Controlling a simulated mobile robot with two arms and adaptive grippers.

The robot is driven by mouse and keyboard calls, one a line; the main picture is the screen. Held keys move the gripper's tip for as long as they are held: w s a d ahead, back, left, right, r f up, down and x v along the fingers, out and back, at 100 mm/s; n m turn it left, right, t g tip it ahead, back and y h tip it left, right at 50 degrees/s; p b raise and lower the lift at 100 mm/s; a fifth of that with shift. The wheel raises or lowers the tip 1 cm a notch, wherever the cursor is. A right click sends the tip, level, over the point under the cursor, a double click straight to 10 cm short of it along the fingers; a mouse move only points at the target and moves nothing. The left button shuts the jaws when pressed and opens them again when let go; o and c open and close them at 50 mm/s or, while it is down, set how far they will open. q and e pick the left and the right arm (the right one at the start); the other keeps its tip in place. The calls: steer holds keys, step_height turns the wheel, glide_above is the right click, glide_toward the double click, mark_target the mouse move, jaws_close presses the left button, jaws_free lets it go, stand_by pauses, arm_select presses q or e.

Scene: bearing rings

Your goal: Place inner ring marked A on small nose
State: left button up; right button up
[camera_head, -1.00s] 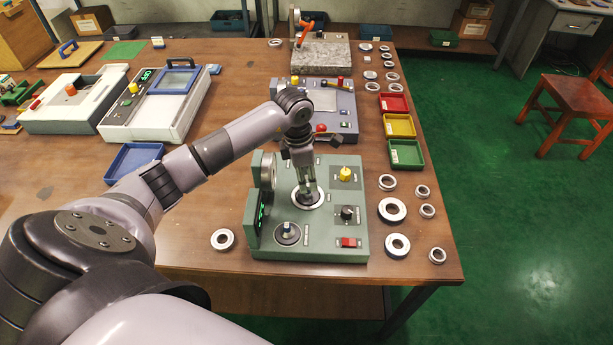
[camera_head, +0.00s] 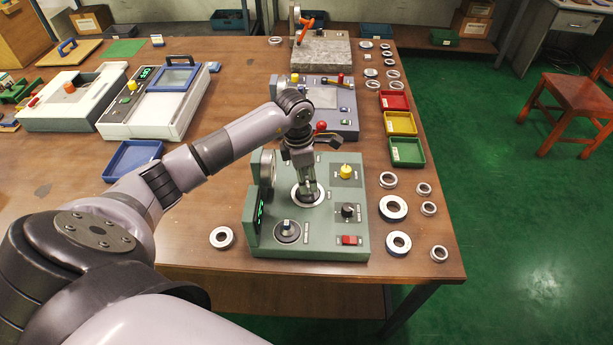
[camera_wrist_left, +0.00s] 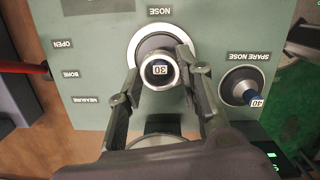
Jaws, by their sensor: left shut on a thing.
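My left gripper (camera_head: 309,190) points down at the green machine (camera_head: 335,240). In the left wrist view its two fingers (camera_wrist_left: 158,75) are closed around the nose marked 30 (camera_wrist_left: 160,71), which stands at the white round seat labelled NOSE (camera_wrist_left: 139,45). The spare nose marked 40 (camera_wrist_left: 243,88) stands on its dark disc; it also shows in the head view (camera_head: 287,229). Loose metal rings, such as a thick one (camera_head: 393,208) and another (camera_head: 398,243), lie right of the machine. One ring (camera_head: 222,238) lies left of it. No letter A is readable on any ring. My right gripper is out of view.
Red (camera_head: 394,101), yellow (camera_head: 400,123) and green (camera_head: 407,152) trays stand along the right side. A blue-grey machine (camera_head: 330,105) stands behind the green one. A blue tray (camera_head: 132,158) is at left. The table's right edge is close to the rings.

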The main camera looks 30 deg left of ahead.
arm_select(q)
steer(key=shift+f+b, duration=1.35)
steer(key=shift+f, duration=0.35)
steer(key=o, duration=1.2)
steer(key=shift+r, duration=0.1)
steer(key=shift+o, duration=0.2)
step_height(320, 180, up, 12)
steer(key=s+a, duration=0.1)
